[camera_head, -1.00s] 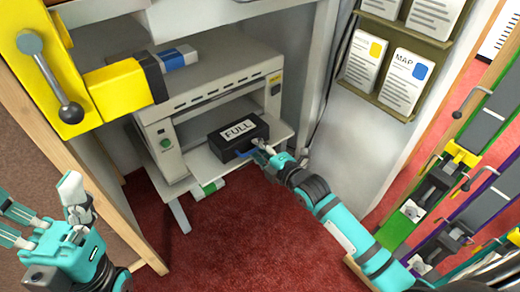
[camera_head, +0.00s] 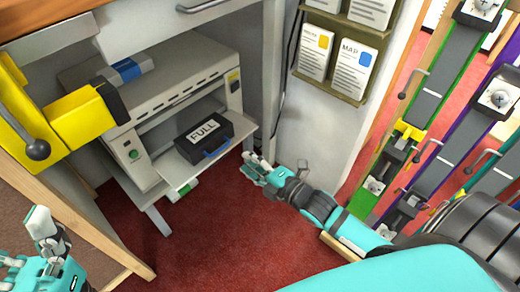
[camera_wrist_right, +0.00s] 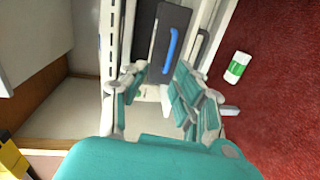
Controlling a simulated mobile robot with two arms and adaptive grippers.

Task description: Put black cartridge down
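The black cartridge (camera_head: 218,142) has a white "FULL" label and a blue handle. It lies flat on the pale tray (camera_head: 178,175) sticking out of the front of a white machine (camera_head: 165,99). My right gripper (camera_head: 255,171) is empty and apart from it, just right of and below the tray. In the right wrist view its fingers (camera_wrist_right: 160,92) are spread, with the cartridge (camera_wrist_right: 168,32) and its blue handle ahead of them. My left gripper (camera_head: 30,245) is at the lower left, partly cut off by the frame, with fingers spread and nothing visible in them.
A yellow block with a lever (camera_head: 85,115) is at the left. Label cards (camera_head: 335,65) hang on the right wall. Red carpet is clear in front.

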